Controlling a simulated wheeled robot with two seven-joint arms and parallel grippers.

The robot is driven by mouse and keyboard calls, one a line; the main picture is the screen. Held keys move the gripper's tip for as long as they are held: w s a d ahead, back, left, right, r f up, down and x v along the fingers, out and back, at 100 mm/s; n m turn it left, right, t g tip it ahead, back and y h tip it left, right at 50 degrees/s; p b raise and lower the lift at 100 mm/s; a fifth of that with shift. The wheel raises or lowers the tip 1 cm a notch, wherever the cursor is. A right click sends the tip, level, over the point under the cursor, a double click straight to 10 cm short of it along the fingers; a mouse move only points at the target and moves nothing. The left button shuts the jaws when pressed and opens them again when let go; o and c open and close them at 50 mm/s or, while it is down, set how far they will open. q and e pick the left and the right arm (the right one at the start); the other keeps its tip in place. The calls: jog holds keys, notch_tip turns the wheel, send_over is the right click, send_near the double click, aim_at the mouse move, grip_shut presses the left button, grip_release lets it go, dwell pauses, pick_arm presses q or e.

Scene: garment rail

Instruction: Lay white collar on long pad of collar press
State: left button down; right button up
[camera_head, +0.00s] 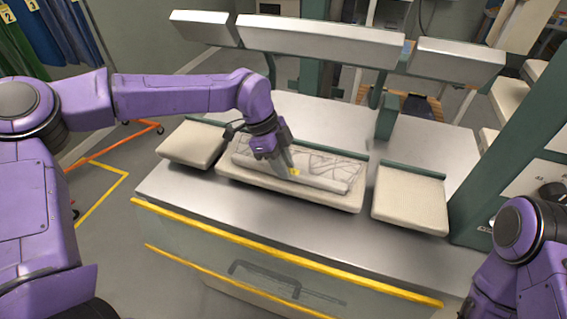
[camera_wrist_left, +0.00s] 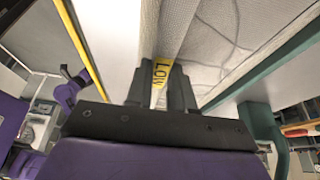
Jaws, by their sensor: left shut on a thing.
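The white collar (camera_head: 325,165) lies along the long pad (camera_head: 238,182) of the collar press, wrinkled on top with a rolled front edge. My left gripper (camera_head: 291,173) is at the collar's front edge, near the middle of the pad, shut on the collar. In the left wrist view the collar (camera_wrist_left: 215,35) runs away from the dark fingers (camera_wrist_left: 160,95), with a yellow tag (camera_wrist_left: 162,73) lettered "LOW" between them. Only part of my right arm shows at the lower right of the head view; its gripper is out of frame.
Smaller pads stand left (camera_head: 193,143) and right (camera_head: 410,198) of the long pad. Metal upper plates (camera_head: 320,42) hang behind and above. A green post (camera_head: 520,150) rises at the right. The steel table front (camera_head: 300,218) is clear, with a yellow edge.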

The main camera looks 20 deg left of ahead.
pick_arm(q)
jog(key=c, duration=0.9)
grip_release()
